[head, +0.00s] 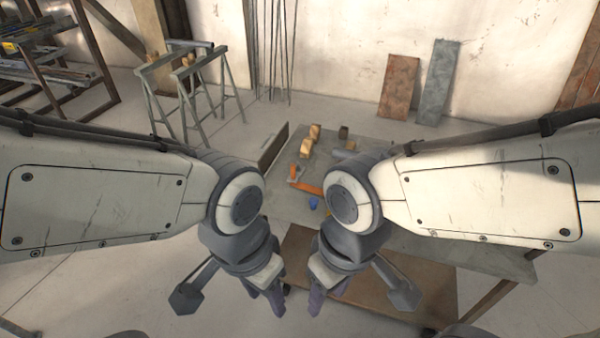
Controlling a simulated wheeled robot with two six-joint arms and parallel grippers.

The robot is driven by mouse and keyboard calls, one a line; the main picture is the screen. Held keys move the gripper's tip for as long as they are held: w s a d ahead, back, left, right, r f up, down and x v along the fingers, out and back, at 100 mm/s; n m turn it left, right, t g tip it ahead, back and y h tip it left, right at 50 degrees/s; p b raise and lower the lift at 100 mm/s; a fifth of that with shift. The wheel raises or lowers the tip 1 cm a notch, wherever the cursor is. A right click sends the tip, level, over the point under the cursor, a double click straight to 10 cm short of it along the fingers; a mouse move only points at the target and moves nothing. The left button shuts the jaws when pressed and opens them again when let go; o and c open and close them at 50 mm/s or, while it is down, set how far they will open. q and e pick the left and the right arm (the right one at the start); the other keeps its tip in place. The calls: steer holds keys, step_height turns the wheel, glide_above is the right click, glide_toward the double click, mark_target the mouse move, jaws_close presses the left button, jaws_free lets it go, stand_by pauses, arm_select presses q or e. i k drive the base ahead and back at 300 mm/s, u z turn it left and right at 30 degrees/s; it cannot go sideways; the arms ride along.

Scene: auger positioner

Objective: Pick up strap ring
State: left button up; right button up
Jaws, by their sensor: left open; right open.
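An orange item (308,187), which looks like a strap, lies on the grey worktable (285,208) between my two arms. A ring on it is too small to make out, and my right arm may hide part of it. A small blue object (313,203) lies just in front of the orange item. My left gripper (276,301) points down, open and empty, in front of the table. My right gripper (318,301) is beside it on the right, also pointing down, open and empty. Both are apart from the orange item.
Wooden blocks (306,149) and a small dark block (343,132) stand at the back of the table. A brown lower shelf (385,285) is under it. Metal trestles (190,80) stand at the back left. Two metal plates (399,87) lean on the wall.

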mark_target(294, 175)
steer(key=k, duration=0.5)
steer(key=u, duration=0.4)
steer(key=i, duration=0.85)
steer(key=z, duration=0.5)
steer(key=i, duration=0.75)
steer(key=z, duration=0.5)
